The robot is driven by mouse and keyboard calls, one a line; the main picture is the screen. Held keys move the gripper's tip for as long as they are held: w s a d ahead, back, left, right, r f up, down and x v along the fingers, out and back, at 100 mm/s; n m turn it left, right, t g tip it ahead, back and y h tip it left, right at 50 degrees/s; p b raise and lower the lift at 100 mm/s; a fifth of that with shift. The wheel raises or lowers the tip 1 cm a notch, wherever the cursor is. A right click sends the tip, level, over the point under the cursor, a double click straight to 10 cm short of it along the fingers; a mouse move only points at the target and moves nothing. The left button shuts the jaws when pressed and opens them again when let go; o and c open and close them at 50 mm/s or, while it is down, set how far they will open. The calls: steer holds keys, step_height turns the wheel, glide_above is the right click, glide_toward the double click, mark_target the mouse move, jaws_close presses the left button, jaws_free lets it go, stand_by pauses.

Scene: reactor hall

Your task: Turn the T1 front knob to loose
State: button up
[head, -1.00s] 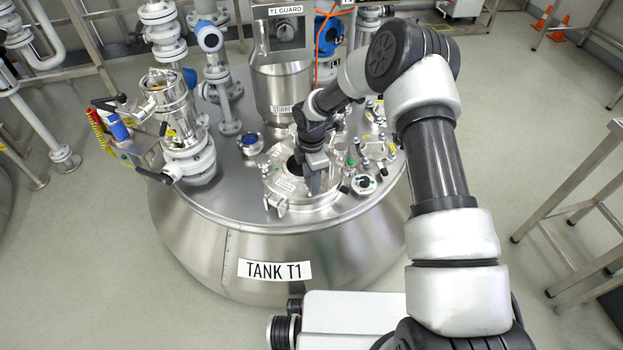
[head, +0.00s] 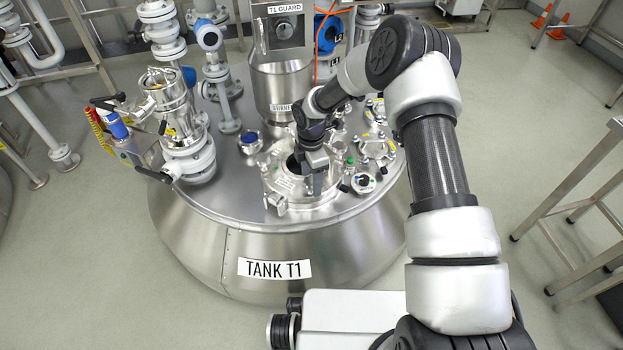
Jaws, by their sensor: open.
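Tank T1 (head: 190,215) is a round steel vessel with a "TANK T1" label on its front. On its top sits a round steel lid (head: 295,203) with small clamp fittings around its rim. A steel knob-like fitting (head: 277,204) shows at the lid's front left edge. I cannot tell for sure whether it is the front knob, nor its setting. My gripper (head: 314,186) points down over the lid's front part, to the right of that fitting. Its jaws are open and small in view. They hide part of the lid, and I cannot tell whether they touch anything.
A steel stirrer column (head: 280,85) with a "T1 GUARD" box (head: 285,32) rises behind the lid. A valve assembly (head: 185,130) stands on the left. A round gauge-like fitting (head: 363,183) sits right of my gripper. Steel railings (head: 570,190) stand at right.

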step_height(320, 180, up, 17)
steer(key=p, duration=0.4)
step_height(320, 180, up, 10)
steer(key=m+t, duration=0.1)
steer(key=m, duration=0.3)
glide_above(311, 182)
steer(key=s+d, duration=0.2)
steer(key=d, duration=0.3)
steer(key=s+d+r+m+t+h, duration=0.1)
steer(key=s+d+r+m, duration=0.45)
steer(key=r, duration=0.45)
steer(key=s+d+r+m+t+y, duration=0.1)
steer(key=s+d+r+m+t, duration=0.2)
steer(key=s+m, duration=0.55)
steer(key=s+d+r+m+t, duration=0.1)
steer(key=s+d+r+m, duration=0.4)
steer(key=s, duration=0.7)
step_height(311, 182, up, 22)
steer(key=a+p, duration=0.1)
steer(key=p, duration=2)
steer(key=shift+s+a, duration=0.2)
steer(key=shift+s, duration=0.05)
